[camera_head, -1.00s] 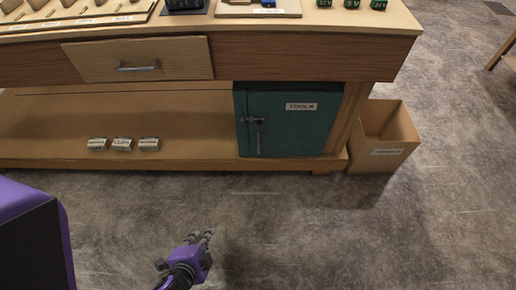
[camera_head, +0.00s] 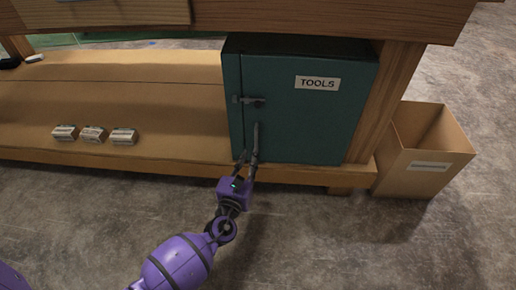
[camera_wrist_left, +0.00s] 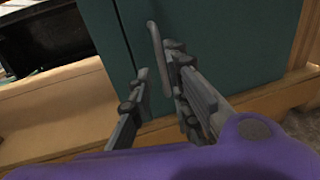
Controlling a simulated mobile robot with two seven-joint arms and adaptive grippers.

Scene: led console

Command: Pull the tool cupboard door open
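The teal tool cupboard (camera_head: 318,125) with a "TOOLS" label stands on the bench's lower shelf, its door shut. A small dark latch (camera_head: 250,101) sits at the door's left edge above an upright bar handle (camera_head: 256,136). My left gripper (camera_head: 247,160) is at the lower end of the handle, fingers apart. In the left wrist view, the handle (camera_wrist_left: 155,42) runs down between the spread fingers (camera_wrist_left: 157,68), closer to the right finger. I cannot tell whether that finger touches it. My right gripper is not in view.
Several small labelled boxes (camera_head: 93,134) sit on the lower shelf (camera_head: 150,90) left of the cupboard. An open cardboard bin (camera_head: 425,160) stands on the floor to the right, beside the bench leg (camera_head: 382,105). The floor in front is clear.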

